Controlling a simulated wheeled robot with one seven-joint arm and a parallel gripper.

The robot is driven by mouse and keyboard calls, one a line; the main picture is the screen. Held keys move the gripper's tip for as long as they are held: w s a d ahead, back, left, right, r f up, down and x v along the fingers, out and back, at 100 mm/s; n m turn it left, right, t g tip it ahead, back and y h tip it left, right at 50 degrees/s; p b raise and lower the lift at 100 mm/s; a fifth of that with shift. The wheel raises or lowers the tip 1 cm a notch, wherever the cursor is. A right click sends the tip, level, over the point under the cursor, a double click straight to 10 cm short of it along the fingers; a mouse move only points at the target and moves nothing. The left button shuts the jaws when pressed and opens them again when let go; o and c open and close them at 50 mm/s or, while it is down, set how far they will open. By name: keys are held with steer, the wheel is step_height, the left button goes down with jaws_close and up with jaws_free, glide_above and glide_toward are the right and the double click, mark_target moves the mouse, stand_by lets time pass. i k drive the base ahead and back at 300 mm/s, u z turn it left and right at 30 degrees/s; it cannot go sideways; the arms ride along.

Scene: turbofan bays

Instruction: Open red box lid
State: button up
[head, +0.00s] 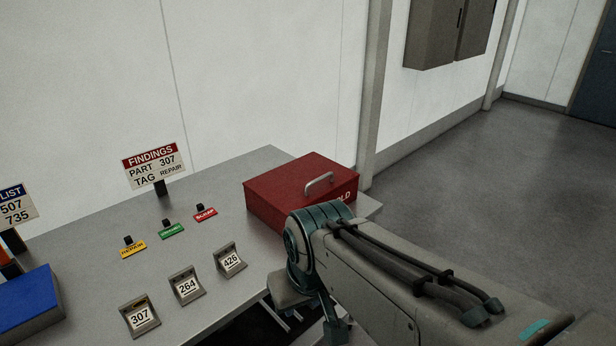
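The red box (285,195) sits at the far right end of the grey table, with its lid down. A pale metal handle (319,183) is on top of the lid. White lettering on the box's front right is partly hidden by my arm; the letters "LD" show. My arm reaches in from the lower right, and its teal joint covers the box's near right corner in this view. My gripper (335,328) shows only in part below that joint, near the table's front edge. Its fingers cannot be made out clearly, and nothing is seen in it.
The table (225,300) also holds a findings sign (154,163), yellow, green and red labelled tags, and number stands 307, 264 and 426. A blue box (28,303) is at the left. A post (374,95) rises behind the red box. Open floor lies to the right.

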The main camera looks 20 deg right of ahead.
mark_target(298, 184)
steer(key=k, duration=1.2)
steer(key=z, duration=0.55)
steer(key=i, duration=0.7)
steer(key=z, duration=0.65)
steer(key=i, duration=0.85)
steer(key=u, duration=0.6)
steer(key=i, duration=0.75)
steer(key=u, duration=0.65)
